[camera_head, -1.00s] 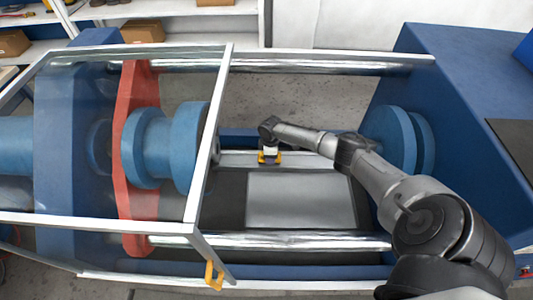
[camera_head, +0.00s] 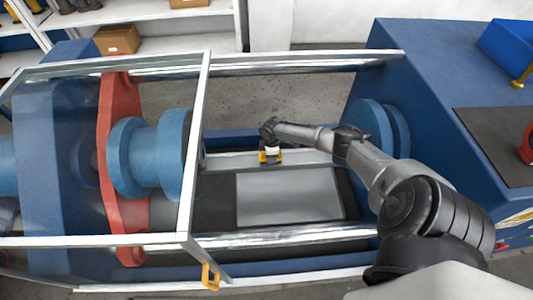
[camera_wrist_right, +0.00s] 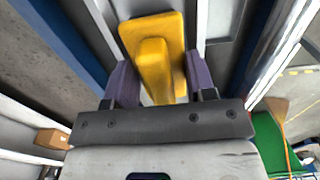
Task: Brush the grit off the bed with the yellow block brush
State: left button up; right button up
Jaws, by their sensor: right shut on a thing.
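The yellow block brush (camera_wrist_right: 155,60) is held between the two fingers of my right gripper (camera_wrist_right: 152,88) in the right wrist view. In the head view the brush (camera_head: 270,157) is a small yellow shape under my right gripper (camera_head: 270,150), at the back left of the bed. The bed (camera_head: 290,195) is a light grey plate in a dark frame, low inside the blue machine. I cannot make out any grit on it. The brush is beyond the plate's far edge, near a pale rail; I cannot tell if it touches. My left gripper is not in view.
Chrome bars (camera_head: 285,238) run along the front and back of the machine. A framed clear guard (camera_head: 195,150) with a yellow handle (camera_head: 210,277) stands to the left. Blue round flanges (camera_head: 375,135) are at the right. A blue bin (camera_head: 508,50) sits on the right housing.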

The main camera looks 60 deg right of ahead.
jog(key=shift+s+d+p, duration=0.3)
jog(key=shift+s+d, duration=0.15)
jog(key=shift+s, duration=0.3)
jog(key=shift+s+d+p, duration=0.3)
jog(key=shift+s+d, duration=0.1)
jog(key=shift+s, duration=0.4)
jog(key=shift+s+d+p, duration=0.3)
jog(key=shift+s+d, duration=0.15)
jog(key=shift+s, duration=0.3)
jog(key=shift+s+d, duration=0.25)
jog(key=shift+s, duration=0.2)
